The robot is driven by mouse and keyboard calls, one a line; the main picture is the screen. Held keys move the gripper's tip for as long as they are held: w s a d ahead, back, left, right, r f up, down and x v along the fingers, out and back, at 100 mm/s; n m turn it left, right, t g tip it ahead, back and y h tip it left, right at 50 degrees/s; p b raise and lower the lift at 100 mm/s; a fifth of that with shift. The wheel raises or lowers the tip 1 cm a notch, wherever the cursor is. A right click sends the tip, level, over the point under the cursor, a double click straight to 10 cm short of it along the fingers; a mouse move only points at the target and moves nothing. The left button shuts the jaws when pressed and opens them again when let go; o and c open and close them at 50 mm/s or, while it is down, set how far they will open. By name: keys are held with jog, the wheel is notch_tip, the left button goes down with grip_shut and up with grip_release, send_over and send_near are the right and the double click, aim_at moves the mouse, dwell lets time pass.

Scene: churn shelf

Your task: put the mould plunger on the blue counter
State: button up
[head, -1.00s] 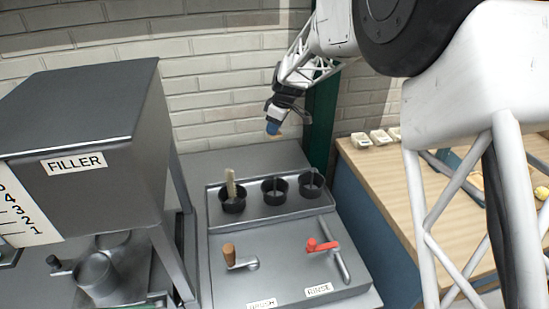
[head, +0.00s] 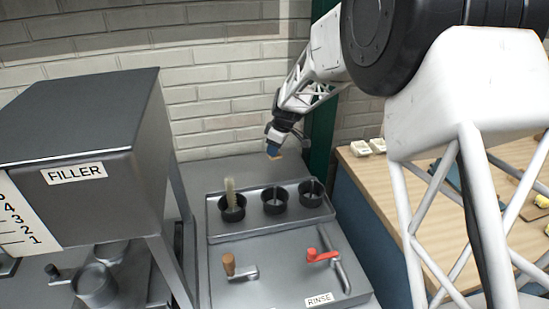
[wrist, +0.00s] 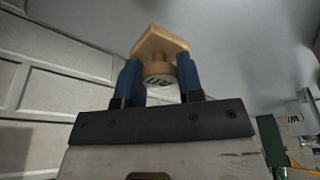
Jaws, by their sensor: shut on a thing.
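My gripper (head: 273,149) hangs in front of the brick wall, above and behind the metal sink unit. In the wrist view its blue fingers (wrist: 159,80) are shut on a small wooden piece, the mould plunger (wrist: 160,42). The plunger has an angular plate beyond the fingertips and a round end with dark marks between the fingers. In the head view only a small tan bit of it (head: 277,156) shows under the fingers. The blue counter (head: 366,215), with blue sides and a wooden top (head: 400,192), stands at the right, apart from my gripper.
Three black cups (head: 274,203) stand in a rack below my gripper; the left one holds a brush (head: 230,190). A red handle (head: 321,256) and a wooden-handled crank (head: 229,263) are in front. A green post (head: 321,125) stands between gripper and counter. White blocks (head: 361,148) lie on the counter's back edge.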

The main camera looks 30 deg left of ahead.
aim_at(280, 155)
jog(key=shift+f, duration=2.15)
jog(key=shift+f, duration=0.15)
jog(key=o, duration=1)
jog(key=shift+c, duration=0.2)
jog(key=v, duration=0.7)
jog(key=shift+a, duration=0.15)
jog(key=shift+r, duration=0.35)
